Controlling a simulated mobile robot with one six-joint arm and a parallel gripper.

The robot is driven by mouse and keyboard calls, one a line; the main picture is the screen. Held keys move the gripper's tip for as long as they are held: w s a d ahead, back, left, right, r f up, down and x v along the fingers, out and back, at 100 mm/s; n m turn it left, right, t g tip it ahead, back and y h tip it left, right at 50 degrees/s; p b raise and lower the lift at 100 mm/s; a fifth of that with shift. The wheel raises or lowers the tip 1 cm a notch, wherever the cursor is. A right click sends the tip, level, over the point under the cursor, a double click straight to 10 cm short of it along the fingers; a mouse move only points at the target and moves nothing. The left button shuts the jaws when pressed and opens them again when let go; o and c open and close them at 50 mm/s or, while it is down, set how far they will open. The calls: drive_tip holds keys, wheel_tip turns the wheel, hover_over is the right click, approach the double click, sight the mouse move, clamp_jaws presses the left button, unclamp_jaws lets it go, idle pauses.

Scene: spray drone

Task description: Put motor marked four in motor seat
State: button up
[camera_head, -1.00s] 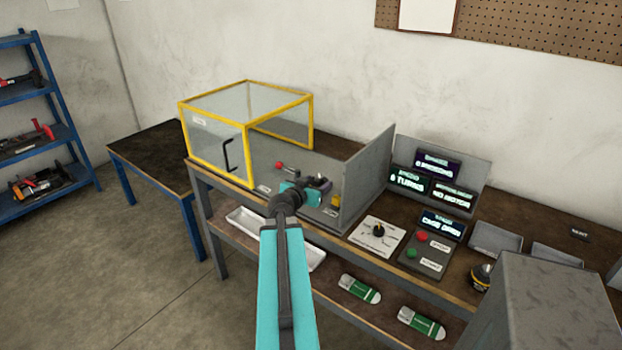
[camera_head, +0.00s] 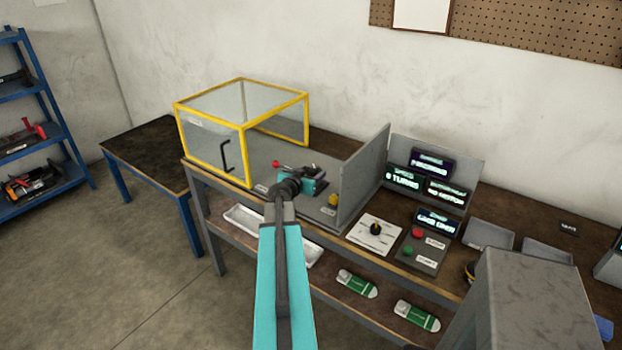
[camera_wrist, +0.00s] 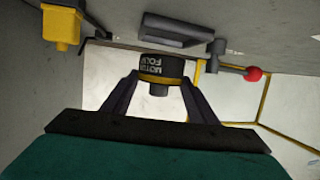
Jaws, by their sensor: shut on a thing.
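The black motor (camera_wrist: 160,67) with a yellow band is in the wrist view. Its label reads upside down as motor four. My gripper (camera_wrist: 160,88) is shut on it, one dark finger at each side. In the head view my teal gripper (camera_head: 312,186) is over the bench beside the yellow-framed cage; the motor cannot be made out there. A grey block (camera_wrist: 178,28), apparently the motor seat, lies beyond the motor in the wrist view, apart from it in the picture. Beside it is a lever with a red knob (camera_wrist: 254,74), also in the head view (camera_head: 276,164).
The yellow-framed clear cage (camera_head: 243,130) stands left of my gripper. A grey upright panel (camera_head: 363,178) stands close on the right. A yellow part (camera_head: 333,200) sits near the panel. A dial plate (camera_head: 375,233) lies further right.

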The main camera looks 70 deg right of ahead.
drive_tip(key=shift+d+r, duration=0.1)
drive_tip(key=shift+w+d+p, duration=0.25)
drive_tip(key=shift+d+p, duration=0.2)
drive_tip(key=f, duration=0.3)
drive_tip(key=shift+s, duration=0.25)
drive_tip(key=shift+w+a+f, duration=0.2)
drive_tip(key=shift+a+f, duration=0.1)
drive_tip(key=shift+c, duration=0.7)
drive_tip(key=shift+w+d+f, duration=0.1)
drive_tip(key=shift+w+f, duration=0.05)
drive_tip(key=shift+f, duration=0.05)
drive_tip(key=o, duration=1.6)
drive_tip(key=shift+o, duration=0.2)
drive_tip(key=shift+r, duration=0.1)
